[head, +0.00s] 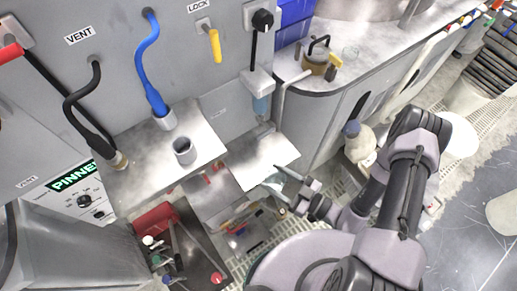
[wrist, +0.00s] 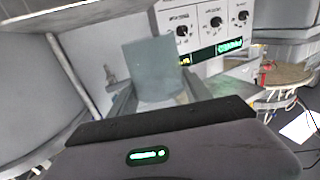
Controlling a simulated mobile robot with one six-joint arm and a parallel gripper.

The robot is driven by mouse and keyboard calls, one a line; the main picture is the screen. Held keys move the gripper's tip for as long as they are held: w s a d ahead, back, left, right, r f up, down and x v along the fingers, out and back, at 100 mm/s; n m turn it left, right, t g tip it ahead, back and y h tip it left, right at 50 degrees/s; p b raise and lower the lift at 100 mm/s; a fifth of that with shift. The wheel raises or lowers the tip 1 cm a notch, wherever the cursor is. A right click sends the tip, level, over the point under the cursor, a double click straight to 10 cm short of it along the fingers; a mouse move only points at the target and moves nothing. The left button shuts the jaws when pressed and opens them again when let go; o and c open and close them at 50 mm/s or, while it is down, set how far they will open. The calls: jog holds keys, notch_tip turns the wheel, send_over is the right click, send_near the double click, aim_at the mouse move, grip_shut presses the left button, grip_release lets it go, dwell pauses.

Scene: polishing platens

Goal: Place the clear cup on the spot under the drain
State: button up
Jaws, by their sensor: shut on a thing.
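The clear cup (wrist: 152,68) is a greyish, see-through vessel held between my gripper's fingers (wrist: 155,100) in the wrist view. In the head view my gripper (head: 293,190) is at the lower middle, and the cup (head: 274,182) shows faintly at its tips, by the front edge of a pale shelf (head: 262,158). My gripper is shut on the cup. Above that shelf a white wall fitting (head: 257,82) has a bluish clear piece (head: 260,105) hanging below it; I cannot tell if this is the drain. No marked spot is clear to me.
A bent pipe (head: 284,98) and counter (head: 345,70) are on the right. A cluttered bin (head: 190,250) sits low left.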

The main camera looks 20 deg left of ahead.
jog(key=shift+s+a+f, duration=0.15)
jog(key=shift+a+f, duration=0.1)
jog(key=shift+a, duration=0.15)
jog(key=w+a+b, duration=0.1)
jog(key=w+a, duration=0.1)
jog(key=w, duration=0.2)
jog(key=w+a+f+b, duration=0.1)
jog(key=w+a, duration=0.2)
jog(key=w, duration=0.1)
jog(key=w+a+b, duration=0.2)
jog(key=w, duration=0.2)
jog(key=shift+w+a+f, duration=0.25)
jog(key=f, duration=0.1)
jog(key=f+b, duration=0.2)
jog(key=shift+w+a+f, duration=0.15)
jog(key=shift+w+f, duration=0.2)
jog(key=shift+f, duration=0.05)
jog(key=shift+r, duration=0.2)
jog(key=shift+f, duration=0.1)
jog(key=o, duration=1.5)
